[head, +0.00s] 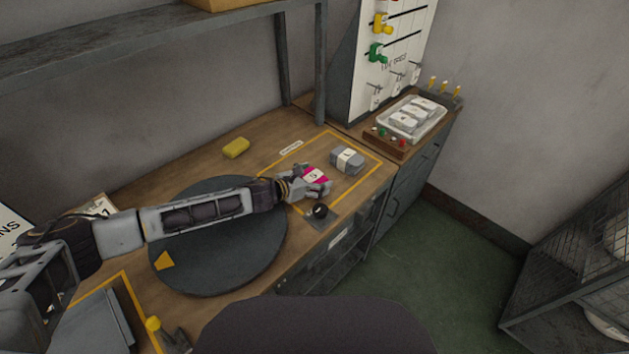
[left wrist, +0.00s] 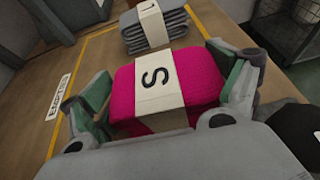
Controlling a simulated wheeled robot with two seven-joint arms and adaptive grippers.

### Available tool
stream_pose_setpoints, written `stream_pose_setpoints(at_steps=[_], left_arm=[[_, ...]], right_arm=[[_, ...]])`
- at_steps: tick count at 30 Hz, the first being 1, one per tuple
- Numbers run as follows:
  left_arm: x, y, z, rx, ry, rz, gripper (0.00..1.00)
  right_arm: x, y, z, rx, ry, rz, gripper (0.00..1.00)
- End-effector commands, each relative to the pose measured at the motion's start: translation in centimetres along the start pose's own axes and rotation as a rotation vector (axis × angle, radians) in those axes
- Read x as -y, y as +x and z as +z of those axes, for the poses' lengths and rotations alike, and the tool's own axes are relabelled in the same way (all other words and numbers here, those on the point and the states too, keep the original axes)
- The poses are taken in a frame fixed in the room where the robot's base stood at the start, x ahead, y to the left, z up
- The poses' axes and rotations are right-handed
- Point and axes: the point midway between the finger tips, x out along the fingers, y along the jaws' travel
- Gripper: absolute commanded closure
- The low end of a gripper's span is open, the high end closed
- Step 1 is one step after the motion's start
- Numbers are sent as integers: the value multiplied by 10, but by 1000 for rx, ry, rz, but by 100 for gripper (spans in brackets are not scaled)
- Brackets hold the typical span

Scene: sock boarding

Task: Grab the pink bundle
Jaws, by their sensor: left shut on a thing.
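The pink bundle (head: 322,170) has a pale band marked "S". It lies between the fingers of my left gripper (head: 308,184), which is shut on it at the yellow-outlined area of the bench. In the left wrist view the pink bundle (left wrist: 190,80) fills the space between the two green-padded fingers of the left gripper (left wrist: 165,92), one on each side. Its underside is hidden, so I cannot tell whether it touches the bench. My right gripper is not in view.
A grey banded bundle (head: 347,160) lies just beyond the pink one. A black knob (head: 320,211) stands close in front of the gripper. A dark round turntable (head: 215,265) lies under my left arm. A yellow block (head: 236,148) and a tray of white bundles (head: 440,118) sit farther back.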

Motion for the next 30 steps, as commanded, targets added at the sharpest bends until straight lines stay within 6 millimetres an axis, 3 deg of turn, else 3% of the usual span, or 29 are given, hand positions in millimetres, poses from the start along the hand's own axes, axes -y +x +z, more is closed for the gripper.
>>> stream_pose_setpoints(at_steps=[21,30], left_arm=[[-1,-29,72,2,3,1,37],[0,-35,84,1,0,0,37]], right_arm=[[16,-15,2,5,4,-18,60],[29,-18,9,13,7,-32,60]])
